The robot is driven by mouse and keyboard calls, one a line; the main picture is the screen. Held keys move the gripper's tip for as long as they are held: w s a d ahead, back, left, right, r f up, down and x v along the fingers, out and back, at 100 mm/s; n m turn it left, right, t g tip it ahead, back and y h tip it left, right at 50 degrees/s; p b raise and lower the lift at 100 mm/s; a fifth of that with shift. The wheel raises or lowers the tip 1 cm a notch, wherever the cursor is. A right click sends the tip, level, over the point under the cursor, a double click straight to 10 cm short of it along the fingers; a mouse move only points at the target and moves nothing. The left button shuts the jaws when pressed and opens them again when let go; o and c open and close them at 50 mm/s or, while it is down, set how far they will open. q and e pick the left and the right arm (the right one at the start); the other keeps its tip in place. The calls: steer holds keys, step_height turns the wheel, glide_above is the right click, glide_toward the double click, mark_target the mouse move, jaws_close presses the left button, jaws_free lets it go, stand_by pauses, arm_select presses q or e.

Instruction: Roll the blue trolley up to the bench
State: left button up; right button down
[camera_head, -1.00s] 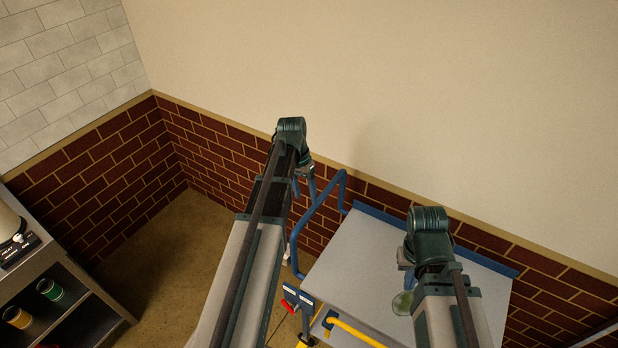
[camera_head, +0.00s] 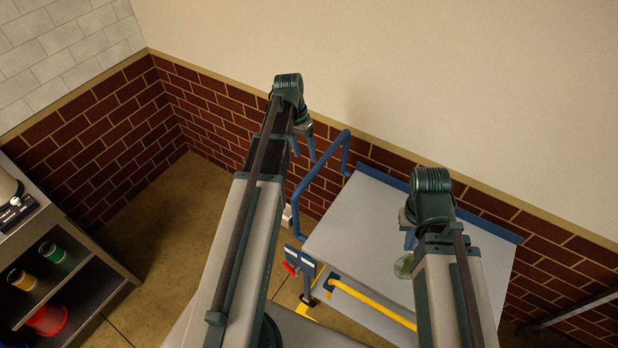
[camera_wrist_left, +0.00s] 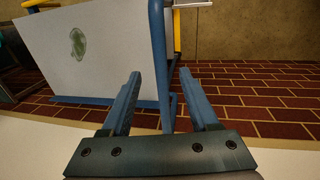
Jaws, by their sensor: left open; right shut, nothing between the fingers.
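The blue trolley has a pale grey top (camera_head: 350,225), a blue edge strip along the wall side and a blue tubular handle (camera_head: 297,205) at its left end. My left gripper (camera_head: 313,150) is open beside the upper part of the handle. In the left wrist view the handle's blue tube (camera_wrist_left: 157,45) appears between the open left fingers (camera_wrist_left: 160,80); I cannot tell whether it lies within their reach. My right gripper (camera_head: 409,236) is shut and empty over the trolley top, partly hidden by its wrist.
A shelf unit (camera_head: 105,268) with pots stands at the left. A yellow bar (camera_head: 370,303) and a small post with a red lever (camera_head: 291,268) are at the near side. Open floor (camera_head: 150,230) lies left.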

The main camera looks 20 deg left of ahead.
mark_target(310, 174)
arm_select(q)
steer(key=f+b, duration=0.2)
steer(key=f, duration=0.1)
steer(key=d+f+b, duration=0.1)
steer(key=f+b, duration=0.4)
steer(key=shift+s+d+f+b, duration=0.15)
steer(key=shift+d+f+b, duration=0.2)
steer(key=shift+f, duration=0.05)
steer(key=shift+c, duration=0.3)
jaws_close()
stand_by(0.8)
